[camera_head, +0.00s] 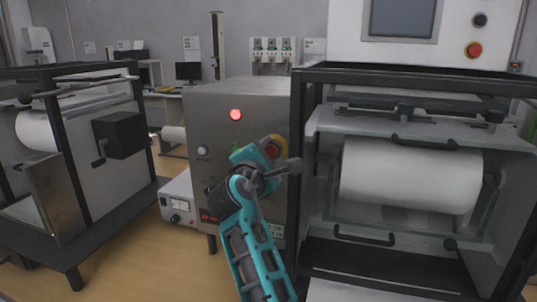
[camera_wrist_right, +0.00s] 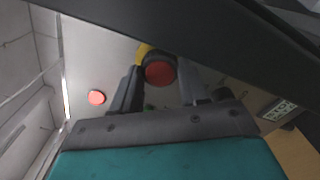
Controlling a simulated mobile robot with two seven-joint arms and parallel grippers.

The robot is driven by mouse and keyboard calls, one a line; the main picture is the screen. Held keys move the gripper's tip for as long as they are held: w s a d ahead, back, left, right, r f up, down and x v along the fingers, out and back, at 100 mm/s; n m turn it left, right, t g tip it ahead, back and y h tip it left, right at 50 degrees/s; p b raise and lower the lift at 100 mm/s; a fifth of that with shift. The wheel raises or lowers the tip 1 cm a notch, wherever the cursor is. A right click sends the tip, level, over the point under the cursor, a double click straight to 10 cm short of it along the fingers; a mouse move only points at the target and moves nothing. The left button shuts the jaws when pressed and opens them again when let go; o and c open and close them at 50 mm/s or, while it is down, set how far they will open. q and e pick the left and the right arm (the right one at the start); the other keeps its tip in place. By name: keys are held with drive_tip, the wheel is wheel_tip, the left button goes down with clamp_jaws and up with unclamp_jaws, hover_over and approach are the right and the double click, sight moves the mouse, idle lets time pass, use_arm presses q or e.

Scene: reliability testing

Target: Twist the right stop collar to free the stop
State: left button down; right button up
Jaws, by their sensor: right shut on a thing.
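The stop (camera_head: 271,151) is a red button on the front of the grey metal cabinet, with a yellow collar (camera_head: 281,141) behind it. In the right wrist view the red button (camera_wrist_right: 160,72) has a dark rim, and part of the yellow collar (camera_wrist_right: 143,54) shows beside it. My right gripper (camera_head: 268,158) is at the stop, partly covering it in the head view. In the wrist view its two dark fingers (camera_wrist_right: 160,84) sit on either side of the button, shut on it. The exact finger contact is partly hidden. My left gripper is not in view.
A black-framed machine with a white roll (camera_head: 410,176) stands close on the right. Another roller machine (camera_head: 39,132) stands on the left.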

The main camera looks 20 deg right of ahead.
drive_tip(key=m+b, duration=0.1)
drive_tip(key=m, duration=0.2)
drive_tip(key=shift+m, duration=0.4)
drive_tip(key=shift+m+b, duration=0.8)
drive_tip(key=shift+m, duration=1.2)
